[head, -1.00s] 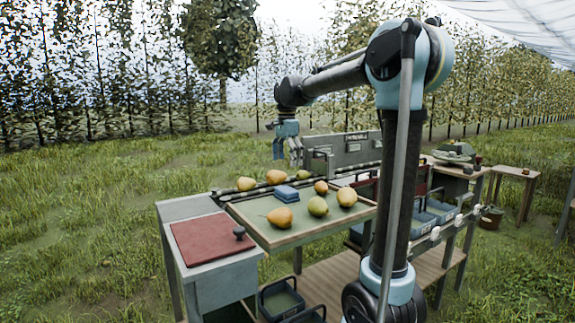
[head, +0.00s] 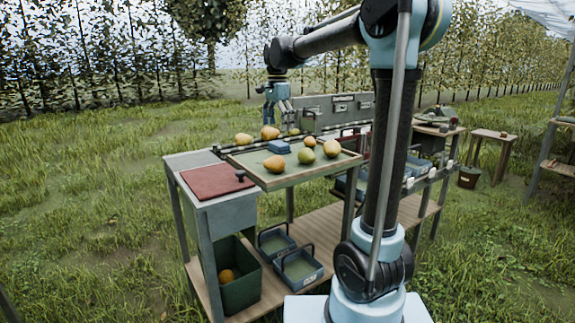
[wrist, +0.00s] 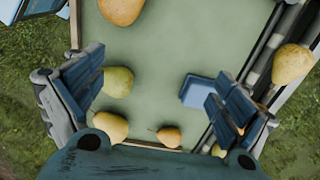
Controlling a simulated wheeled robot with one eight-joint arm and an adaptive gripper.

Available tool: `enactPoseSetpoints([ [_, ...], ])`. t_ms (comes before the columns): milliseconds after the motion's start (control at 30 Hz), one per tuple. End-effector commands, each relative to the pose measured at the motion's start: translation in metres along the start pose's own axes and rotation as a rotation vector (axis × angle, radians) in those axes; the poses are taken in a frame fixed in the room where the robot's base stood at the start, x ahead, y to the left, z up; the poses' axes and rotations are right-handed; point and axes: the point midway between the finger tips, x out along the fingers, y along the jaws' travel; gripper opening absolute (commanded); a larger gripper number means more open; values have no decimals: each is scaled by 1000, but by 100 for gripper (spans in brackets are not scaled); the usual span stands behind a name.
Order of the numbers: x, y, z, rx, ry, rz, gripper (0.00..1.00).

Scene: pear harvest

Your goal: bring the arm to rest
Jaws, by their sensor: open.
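My gripper (head: 276,105) hangs from the arm above the back edge of the sorting tray, fingers pointing down. In the wrist view my gripper (wrist: 150,100) has its two blue fingers spread wide, with nothing between them but the tray surface well below. The green tray (head: 270,180) on the bench holds several pears, among them a yellow-orange pear (head: 274,163) and a green pear (head: 306,156). A small blue block (head: 279,147) lies among them and also shows in the wrist view (wrist: 196,92).
A red lid (head: 212,181) covers the bench's left end. On the lower shelf stand a green bin (head: 240,290) with an orange fruit and two blue baskets (head: 299,268). A grey panel (head: 335,112) rises behind the tray. Open grass lies left.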

Motion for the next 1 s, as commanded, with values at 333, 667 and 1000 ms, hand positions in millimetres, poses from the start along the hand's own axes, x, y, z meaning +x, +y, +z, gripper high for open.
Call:
enactPoseSetpoints([
  [333, 7, 37, -22, -52, 3, -12, 95],
  [667, 22, 94, -33, -171, 14, -35, 95],
  [1000, 67, 195, -39, -403, 47, -70, 95],
])
